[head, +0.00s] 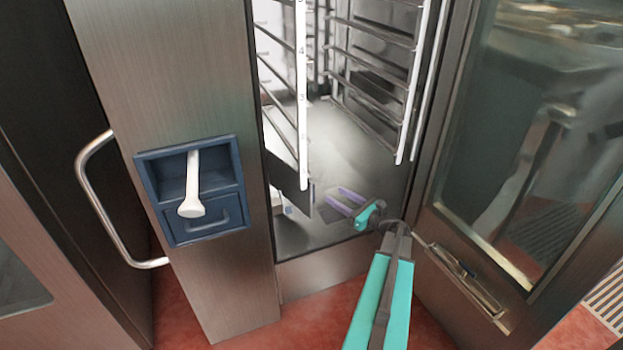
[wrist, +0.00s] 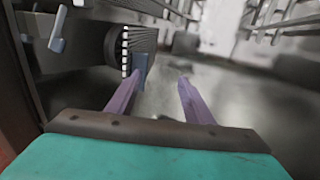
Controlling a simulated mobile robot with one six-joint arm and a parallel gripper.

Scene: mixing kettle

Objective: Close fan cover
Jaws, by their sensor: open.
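A dark upright panel (head: 284,152), which looks like the fan cover, stands behind the left rack rails inside the open oven, angled out from the left wall. Much of it is hidden by the rails and the front column. In the wrist view, a round ribbed part (wrist: 117,45), probably the fan, shows at upper left, with a small blue piece (wrist: 140,70) beside it near the left fingertip. My gripper (head: 333,199) is inside the oven, low above the floor and right of the panel's lower edge. Its purple fingers (wrist: 160,78) are apart with nothing between them.
Rack rails line both sides of the oven (head: 375,90). The glass door (head: 535,130) stands open on the right, close to my arm. A blue panel with a white handle (head: 193,185) is on the left column. The oven floor (head: 350,150) is clear.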

